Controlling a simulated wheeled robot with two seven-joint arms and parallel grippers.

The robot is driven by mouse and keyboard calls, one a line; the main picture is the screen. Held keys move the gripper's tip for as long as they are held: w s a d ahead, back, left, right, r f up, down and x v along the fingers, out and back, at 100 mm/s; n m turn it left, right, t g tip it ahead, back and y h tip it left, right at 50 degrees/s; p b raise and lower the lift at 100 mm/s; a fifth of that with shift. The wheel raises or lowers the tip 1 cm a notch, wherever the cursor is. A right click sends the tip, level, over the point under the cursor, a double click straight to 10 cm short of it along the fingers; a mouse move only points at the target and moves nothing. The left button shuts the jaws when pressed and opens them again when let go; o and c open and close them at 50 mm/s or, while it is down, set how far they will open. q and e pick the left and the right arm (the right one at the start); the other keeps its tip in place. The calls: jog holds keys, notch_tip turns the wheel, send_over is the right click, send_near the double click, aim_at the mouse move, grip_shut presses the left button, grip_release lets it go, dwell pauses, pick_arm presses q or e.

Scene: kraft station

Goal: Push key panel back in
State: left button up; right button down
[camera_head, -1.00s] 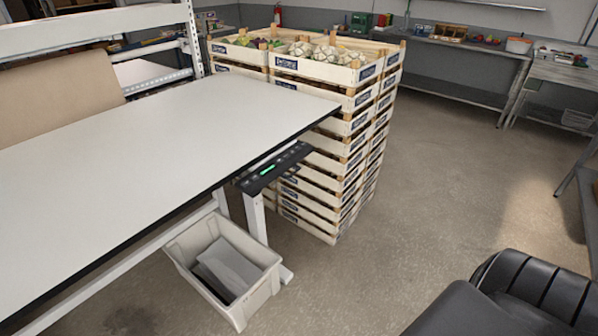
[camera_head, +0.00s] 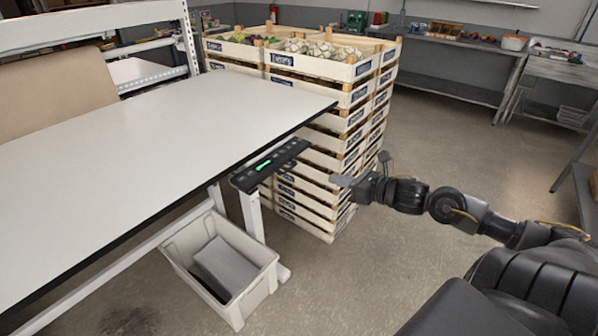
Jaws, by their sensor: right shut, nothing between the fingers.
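The key panel (camera_head: 270,165) is a dark slab with a lit green display, under the right edge of the white-topped table (camera_head: 150,140). It sticks out past the table's edge. My right gripper (camera_head: 340,181) is to the right of the panel, apart from it, in front of the crate stack. Its fingers are shut with nothing between them. My right arm reaches in from the right side. My left gripper is not in view.
A tall stack of wooden crates (camera_head: 318,190) with produce on top stands just behind the panel. A grey-white bin (camera_head: 262,285) sits on the floor below the table. Workbenches (camera_head: 450,78) line the far wall. The floor (camera_head: 440,150) between is clear.

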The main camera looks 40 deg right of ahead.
jog(key=n, duration=0.2)
jog(key=p, duration=0.5)
send_near(291, 168)
jog(key=x, duration=0.5)
jog(key=shift+w, duration=0.1)
jog(key=shift+x, duration=0.75)
jog(key=shift+f, duration=0.2)
